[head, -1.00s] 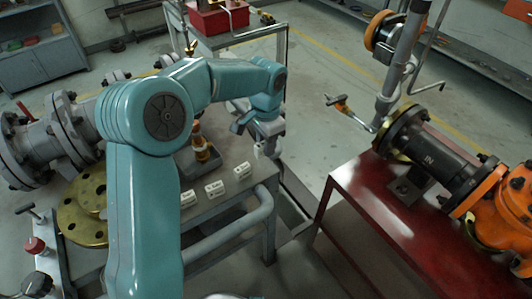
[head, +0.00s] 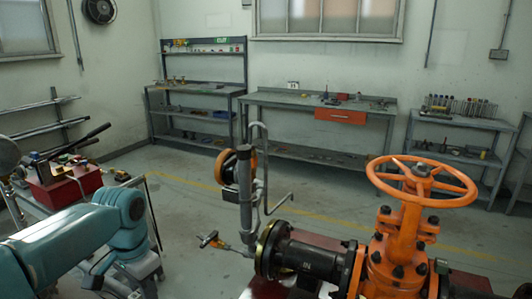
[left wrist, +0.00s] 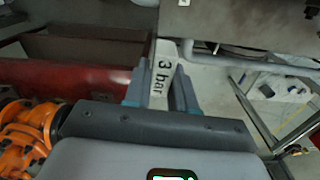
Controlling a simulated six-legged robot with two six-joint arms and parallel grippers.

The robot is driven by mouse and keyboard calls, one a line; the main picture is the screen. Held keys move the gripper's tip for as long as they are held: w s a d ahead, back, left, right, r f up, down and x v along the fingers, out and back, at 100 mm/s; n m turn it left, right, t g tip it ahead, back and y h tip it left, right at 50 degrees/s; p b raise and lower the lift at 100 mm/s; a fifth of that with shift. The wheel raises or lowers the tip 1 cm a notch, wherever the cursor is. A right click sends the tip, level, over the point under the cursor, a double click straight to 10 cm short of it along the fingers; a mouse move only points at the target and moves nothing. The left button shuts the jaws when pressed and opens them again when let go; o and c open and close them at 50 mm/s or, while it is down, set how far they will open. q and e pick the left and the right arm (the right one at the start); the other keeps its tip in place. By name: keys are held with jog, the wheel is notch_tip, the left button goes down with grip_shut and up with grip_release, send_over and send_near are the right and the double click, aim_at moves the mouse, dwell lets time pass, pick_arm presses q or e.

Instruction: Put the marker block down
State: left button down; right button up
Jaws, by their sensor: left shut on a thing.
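The marker block (left wrist: 162,75) is white and reads "3 bar" in the left wrist view. My left gripper (left wrist: 162,92) is shut on it, with one finger on each side, and holds it upright in the picture. In the head view my left arm comes in at lower left, and its hand is near the bottom edge; the block cannot be made out clearly there. My right gripper is not in view.
An orange gate valve (head: 400,235) with a handwheel stands at lower right, joined to a black pipe flange (head: 270,250). A red toolbox (head: 65,187) is at left. The wrist view shows a grey bench top (left wrist: 240,22) and a red surface (left wrist: 60,78). Workbenches (head: 320,103) line the far wall.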

pick_arm(q)
jog(key=s+d+f+n, duration=0.3)
jog(key=d+f+n, duration=0.2)
jog(key=f, duration=0.7)
jog(key=d+p, duration=0.1)
jog(key=d, duration=0.1)
jog(key=shift+d, duration=0.4)
jog(key=shift+s+a+n, duration=0.15)
jog(key=shift+a+n, duration=0.1)
jog(key=shift+n, duration=0.05)
